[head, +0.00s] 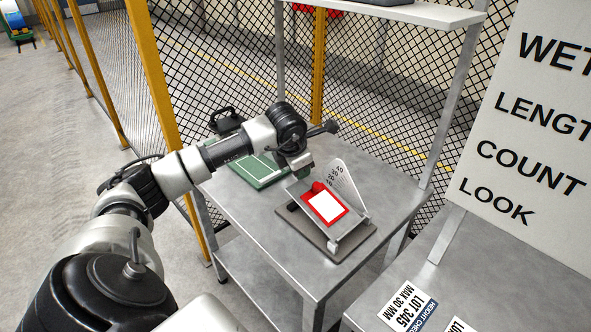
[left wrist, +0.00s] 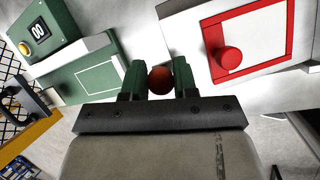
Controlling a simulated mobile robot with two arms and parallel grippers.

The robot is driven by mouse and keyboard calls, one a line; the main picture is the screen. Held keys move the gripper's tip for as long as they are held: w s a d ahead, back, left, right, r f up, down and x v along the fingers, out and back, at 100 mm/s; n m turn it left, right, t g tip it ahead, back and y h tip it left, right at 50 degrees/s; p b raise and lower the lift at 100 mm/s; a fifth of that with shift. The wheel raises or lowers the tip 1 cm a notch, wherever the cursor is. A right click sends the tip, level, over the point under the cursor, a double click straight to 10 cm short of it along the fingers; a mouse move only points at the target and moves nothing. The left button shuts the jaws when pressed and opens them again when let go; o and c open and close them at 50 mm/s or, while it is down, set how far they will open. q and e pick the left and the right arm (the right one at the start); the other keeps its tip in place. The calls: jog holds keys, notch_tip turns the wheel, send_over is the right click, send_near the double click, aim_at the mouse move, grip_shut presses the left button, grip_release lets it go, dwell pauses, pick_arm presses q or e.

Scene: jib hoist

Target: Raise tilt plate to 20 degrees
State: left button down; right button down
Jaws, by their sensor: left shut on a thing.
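The tilt plate, with a red-framed white panel (head: 326,206), stands on a grey base (head: 353,239) on the metal table. It looks tilted, but its angle cannot be read. A light scale plate (head: 347,182) with numbers rises behind it. A red knob (head: 319,187) sits at the panel's upper edge; it also shows in the left wrist view (left wrist: 229,58). My left gripper (left wrist: 159,88) is shut on a separate red ball (left wrist: 159,79), between its green fingers, beside the plate. In the head view the left gripper (head: 303,175) partly hides this spot. My right gripper is not in view.
A green device (head: 262,170) with a display (left wrist: 38,32) lies on the table left of the plate. Mesh fencing with yellow posts (head: 318,70) stands behind. A large lettered board (head: 530,120) and a table with labels (head: 408,307) are at the right.

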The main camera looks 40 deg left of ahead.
pick_arm(q)
jog(key=shift+w+d+r, duration=0.1)
jog(key=shift+d+r, duration=0.1)
jog(key=shift+r, duration=0.2)
jog(key=c, duration=0.9)
grip_release()
jog(key=v, duration=1.1)
jog(key=shift+b, duration=0.35)
jog(key=shift+f, duration=0.15)
